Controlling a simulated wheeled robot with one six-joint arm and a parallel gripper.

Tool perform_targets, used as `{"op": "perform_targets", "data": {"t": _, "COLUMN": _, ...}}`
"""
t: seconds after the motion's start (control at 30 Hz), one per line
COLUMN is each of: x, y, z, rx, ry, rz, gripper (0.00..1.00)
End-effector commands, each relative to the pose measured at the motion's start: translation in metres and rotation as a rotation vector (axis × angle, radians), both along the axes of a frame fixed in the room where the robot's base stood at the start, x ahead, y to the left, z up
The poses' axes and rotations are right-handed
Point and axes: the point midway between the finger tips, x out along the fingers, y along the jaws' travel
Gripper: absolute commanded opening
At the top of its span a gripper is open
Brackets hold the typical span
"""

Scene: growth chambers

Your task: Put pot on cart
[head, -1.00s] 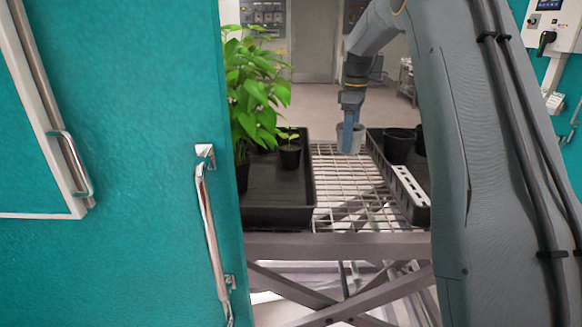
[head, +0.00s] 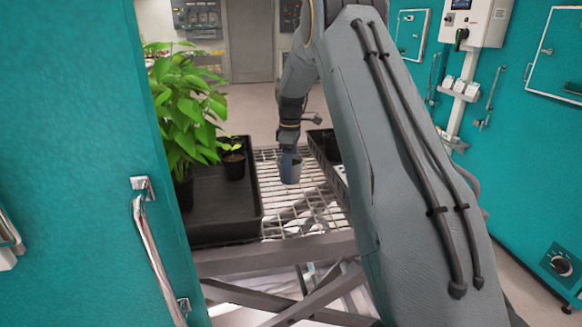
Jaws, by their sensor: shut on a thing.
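A grey pot (head: 290,170) is at my gripper (head: 288,158), low over the wire-mesh top of the cart (head: 300,212). My gripper points down and is shut on the pot's wall, with a blue finger showing at its left side. I cannot tell whether the pot's base touches the mesh. The pot is between a black tray on the left and another on the right. My arm hides much of the cart's right side.
The left black tray (head: 225,232) holds a tall leafy plant (head: 185,110) and a small potted seedling (head: 233,158). The right black tray (head: 322,140) is mostly hidden. A teal door (head: 75,120) with a metal handle (head: 150,245) stands close on the left. Bare mesh shows in front of the pot.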

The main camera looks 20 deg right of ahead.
Motion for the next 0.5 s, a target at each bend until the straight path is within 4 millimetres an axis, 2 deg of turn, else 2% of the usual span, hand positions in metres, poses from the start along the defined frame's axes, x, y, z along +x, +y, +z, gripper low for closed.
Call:
{"op": "perform_targets", "data": {"t": 0.27, "x": 0.0006, "y": 0.0005, "z": -0.0021, "rx": -0.001, "ry": -0.001, "rz": 0.001, "gripper": 0.36}}
{"op": "perform_targets", "data": {"t": 0.3, "x": 0.0003, "y": 0.0006, "z": -0.0023, "rx": 0.0, "ry": 0.0, "rz": 0.001, "gripper": 0.71}}
{"op": "perform_targets", "data": {"t": 0.4, "x": 0.0002, "y": 0.0005, "z": -0.002, "rx": 0.0, "ry": 0.0, "rz": 0.001, "gripper": 0.85}}
{"op": "perform_targets", "data": {"t": 0.5, "x": 0.0002, "y": 0.0003, "z": -0.0019, "rx": 0.0, "ry": 0.0, "rz": 0.001, "gripper": 0.85}}
